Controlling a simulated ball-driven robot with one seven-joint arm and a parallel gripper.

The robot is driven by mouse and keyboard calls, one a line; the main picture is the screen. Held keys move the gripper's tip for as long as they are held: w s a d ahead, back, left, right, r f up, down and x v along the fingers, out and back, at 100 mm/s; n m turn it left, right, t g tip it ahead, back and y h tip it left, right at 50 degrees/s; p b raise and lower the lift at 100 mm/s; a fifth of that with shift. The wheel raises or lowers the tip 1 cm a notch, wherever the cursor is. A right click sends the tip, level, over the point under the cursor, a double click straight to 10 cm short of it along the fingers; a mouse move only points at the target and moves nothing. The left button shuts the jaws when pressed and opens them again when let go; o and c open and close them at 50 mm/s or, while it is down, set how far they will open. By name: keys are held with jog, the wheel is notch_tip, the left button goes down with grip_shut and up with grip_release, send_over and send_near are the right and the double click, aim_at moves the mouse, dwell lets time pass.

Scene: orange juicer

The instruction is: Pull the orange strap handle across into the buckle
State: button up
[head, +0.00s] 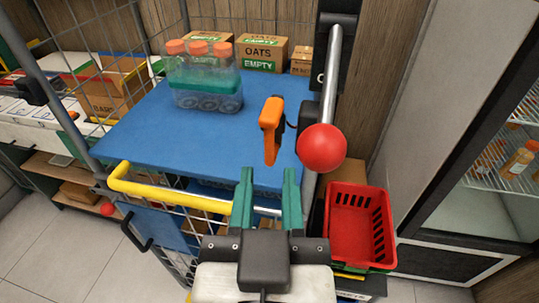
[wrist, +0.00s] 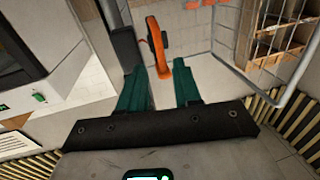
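The orange strap handle (head: 270,128) hangs beside the right post of a roll cage, above the blue shelf's front right area. A short black piece joins it toward the post. In the wrist view the handle (wrist: 155,42) is just past the fingertips, its lower end lined up between them. My gripper (head: 268,172) is open and empty, with two green fingers spread; it also shows in the wrist view (wrist: 160,78). I cannot tell whether the fingers touch the handle. A black block (head: 31,91) on the left post may be the buckle; its details are too small to tell.
The blue shelf (head: 150,125) holds a bottle pack (head: 205,78) and cardboard boxes (head: 262,52). A yellow bar (head: 170,192) crosses the front left. A red ball (head: 322,148) sits by the right post, close to my gripper. A red basket (head: 350,225) stands at right.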

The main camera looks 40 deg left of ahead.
aim_at(269, 147)
jog(key=shift+w+a+f+b, duration=0.25)
jog(key=shift+w+a+b, duration=0.4)
jog(key=shift+b, duration=1.35)
jog(key=x, duration=0.2)
jog(key=p+x, duration=0.1)
jog(key=shift+w+a+r, duration=0.25)
jog(key=shift+r, duration=0.05)
jog(key=shift+x, duration=0.85)
grip_shut()
